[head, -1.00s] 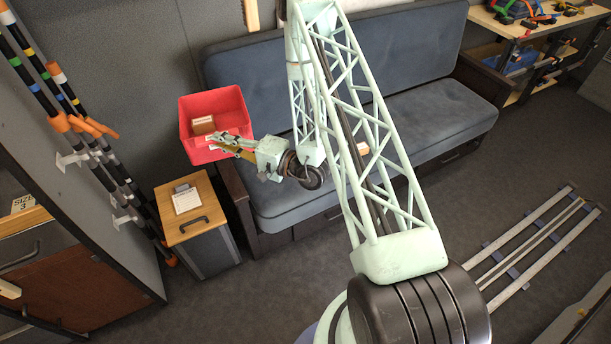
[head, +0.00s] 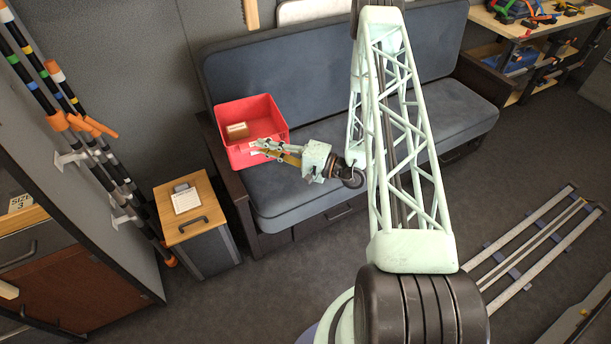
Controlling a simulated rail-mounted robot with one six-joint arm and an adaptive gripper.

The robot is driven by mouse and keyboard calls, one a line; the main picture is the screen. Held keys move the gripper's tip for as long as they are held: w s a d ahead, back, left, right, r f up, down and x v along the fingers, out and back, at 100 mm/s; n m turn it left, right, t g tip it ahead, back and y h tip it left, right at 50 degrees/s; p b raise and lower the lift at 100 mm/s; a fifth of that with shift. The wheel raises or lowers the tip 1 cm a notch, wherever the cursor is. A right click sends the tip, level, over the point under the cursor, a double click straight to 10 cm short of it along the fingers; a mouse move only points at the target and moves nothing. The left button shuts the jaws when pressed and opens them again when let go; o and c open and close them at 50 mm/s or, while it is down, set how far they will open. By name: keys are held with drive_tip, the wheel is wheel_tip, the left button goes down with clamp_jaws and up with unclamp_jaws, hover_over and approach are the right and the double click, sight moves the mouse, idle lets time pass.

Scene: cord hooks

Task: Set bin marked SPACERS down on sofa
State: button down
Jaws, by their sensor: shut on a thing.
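A red open bin (head: 252,110) is at the left end of the blue-grey sofa (head: 420,108) in the head view. A small brown block (head: 237,130) lies inside it. The writing on the bin is too small to read. My gripper (head: 262,147) is at the bin's front right side, its fingers shut on the bin's near wall. The bin looks roughly level. It overlaps the left part of the seat in the picture, and I cannot tell whether it touches the seat or hangs above it.
The sofa's dark left arm (head: 228,178) is beside the bin. A small wood-topped cabinet (head: 203,207) with a paper on top stands left of the sofa. Striped poles (head: 83,125) lean at the left wall. The seat's right part is bare.

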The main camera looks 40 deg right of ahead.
drive_tip(key=s+d+f+y+b, duration=0.1)
drive_tip(key=s+d+f, duration=0.9)
drive_tip(key=s, duration=0.3)
drive_tip(key=s+d+f+n+g+b, duration=0.1)
drive_tip(key=s+d+f, duration=0.9)
drive_tip(key=s, duration=0.4)
drive_tip(key=shift+d+y, duration=0.4)
drive_tip(key=shift+d, duration=0.1)
drive_tip(key=shift+w, duration=0.2)
drive_tip(key=w+f+b, duration=0.1)
drive_tip(key=w+b, duration=0.1)
drive_tip(key=w, duration=1.2)
drive_tip(key=shift+w+d, duration=0.2)
drive_tip(key=shift+d, duration=0.05)
drive_tip(key=shift+f, duration=0.1)
